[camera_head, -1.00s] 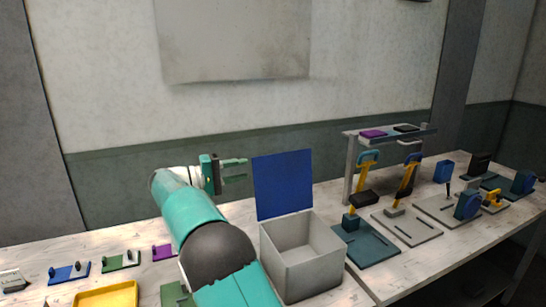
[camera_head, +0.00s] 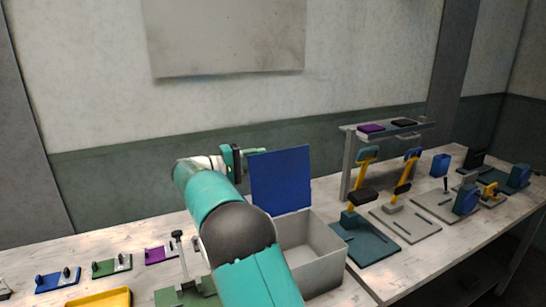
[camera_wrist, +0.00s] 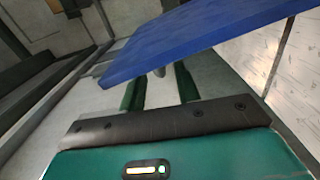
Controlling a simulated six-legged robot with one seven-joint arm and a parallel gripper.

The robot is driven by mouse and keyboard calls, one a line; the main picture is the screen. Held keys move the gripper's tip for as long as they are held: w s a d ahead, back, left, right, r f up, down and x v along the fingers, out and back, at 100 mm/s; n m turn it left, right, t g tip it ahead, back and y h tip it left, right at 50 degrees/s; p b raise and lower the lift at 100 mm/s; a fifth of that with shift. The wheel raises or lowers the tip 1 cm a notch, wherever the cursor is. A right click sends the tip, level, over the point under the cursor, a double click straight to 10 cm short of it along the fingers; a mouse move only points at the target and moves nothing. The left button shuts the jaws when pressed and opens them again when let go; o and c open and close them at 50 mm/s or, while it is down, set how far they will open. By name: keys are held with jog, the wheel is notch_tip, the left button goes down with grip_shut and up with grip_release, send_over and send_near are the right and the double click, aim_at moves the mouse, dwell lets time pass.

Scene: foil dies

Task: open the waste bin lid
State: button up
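The waste bin (camera_head: 312,262) is a pale grey open box on the bench, in the middle of the head view. Its blue lid (camera_head: 281,182) stands upright at the bin's back edge, so the bin's inside shows. The lid also crosses the upper part of the wrist view (camera_wrist: 200,38). My gripper (camera_head: 256,152) is at the lid's upper left corner in the head view. In the wrist view its two green fingers (camera_wrist: 160,76) are apart, with no object held between them. The lid hides part of the fingertips; whether they touch it I cannot tell.
A yellow tray (camera_head: 102,298) and several small coloured latch plates (camera_head: 112,265) lie at the left. Right of the bin are a teal base plate (camera_head: 364,246) with a yellow-handled tool, a grey shelf stand (camera_head: 348,170) and more fixtures. A wall is behind the bench.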

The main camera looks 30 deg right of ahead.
aim_at(273, 156)
jog(key=shift+d, duration=2.8)
grip_shut()
